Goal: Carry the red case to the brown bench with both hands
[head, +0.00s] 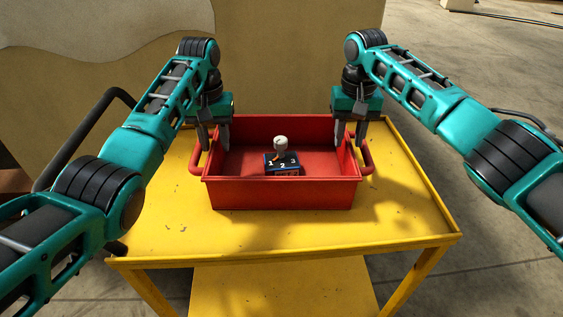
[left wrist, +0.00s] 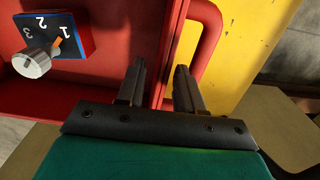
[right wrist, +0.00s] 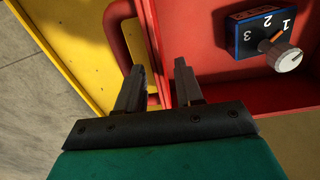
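The red case (head: 280,195) is an open tray with a handle at each side, sitting level on a yellow cart (head: 310,233). A blue box with a numbered dial knob (head: 283,162) lies inside it. My left gripper (head: 214,140) is at the case's left side, fingers spread with the side wall between them; the left wrist view shows a gap beside the wall (left wrist: 172,60). My right gripper (head: 350,138) is likewise open astride the right side wall (right wrist: 152,50). Neither looks clamped. I cannot identify the brown bench with certainty.
A large tan panel (head: 290,60) stands right behind the cart. A dark brown surface (head: 14,182) shows at the far left edge. Open concrete floor (head: 480,80) lies to the right. The cart has a lower yellow shelf (head: 280,285).

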